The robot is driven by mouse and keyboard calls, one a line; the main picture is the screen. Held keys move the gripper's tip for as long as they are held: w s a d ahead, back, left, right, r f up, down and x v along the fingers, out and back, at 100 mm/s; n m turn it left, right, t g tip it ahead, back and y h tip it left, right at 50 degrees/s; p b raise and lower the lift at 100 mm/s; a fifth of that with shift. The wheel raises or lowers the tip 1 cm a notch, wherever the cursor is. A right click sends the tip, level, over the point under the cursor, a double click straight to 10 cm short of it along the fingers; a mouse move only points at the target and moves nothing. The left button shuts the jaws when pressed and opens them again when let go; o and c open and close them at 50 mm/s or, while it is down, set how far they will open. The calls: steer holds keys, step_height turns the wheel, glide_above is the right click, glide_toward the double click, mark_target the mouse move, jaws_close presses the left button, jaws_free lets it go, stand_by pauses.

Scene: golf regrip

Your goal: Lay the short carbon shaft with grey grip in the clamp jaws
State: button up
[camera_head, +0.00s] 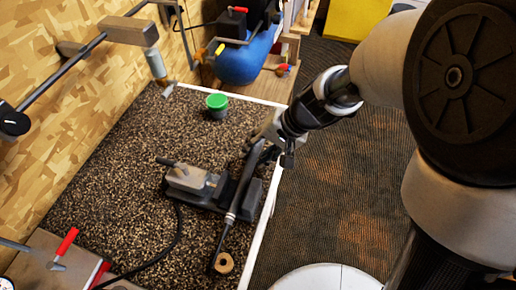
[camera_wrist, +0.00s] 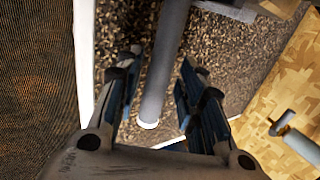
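The short shaft with the grey grip (camera_head: 246,178) slants down the mat at the right of the clamp, its dark carbon part (camera_head: 221,242) toward the bottom. The clamp (camera_head: 190,178) has a grey metal body and a dark base. The shaft crosses the dark block at the clamp's right side; I cannot tell whether it rests in the jaws. My gripper (camera_head: 264,143) is at the grip's upper end. In the wrist view my gripper (camera_wrist: 160,60) is open, its fingers on either side of the grey grip (camera_wrist: 165,70) with gaps showing. The grip's round end points toward the palm.
A tan ring (camera_head: 224,263) lies at the shaft's lower end. A green-topped cup (camera_head: 217,104) stands on the speckled mat (camera_head: 120,170). A black hose (camera_head: 172,245) curves below the clamp. Red-handled tools (camera_head: 66,243) lie at lower left. A white edge (camera_head: 266,210) borders the mat.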

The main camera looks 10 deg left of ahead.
steer(key=shift+o, duration=0.6)
steer(key=shift+r, duration=0.1)
steer(key=shift+w+d+r, duration=0.1)
steer(key=shift+d+r, duration=0.1)
steer(key=shift+r, duration=0.15)
steer(key=v, duration=1.1)
steer(key=s+d+r+t+h, duration=0.2)
steer(key=s+d+h, duration=0.1)
steer(key=s+d, duration=0.4)
steer(key=s+d+r+t+h, duration=0.2)
steer(key=s+d+h, duration=0.1)
steer(key=s+d, duration=0.4)
steer(key=d, duration=0.3)
steer(key=shift+s+d+n, duration=0.2)
steer(key=shift+s+n, duration=0.2)
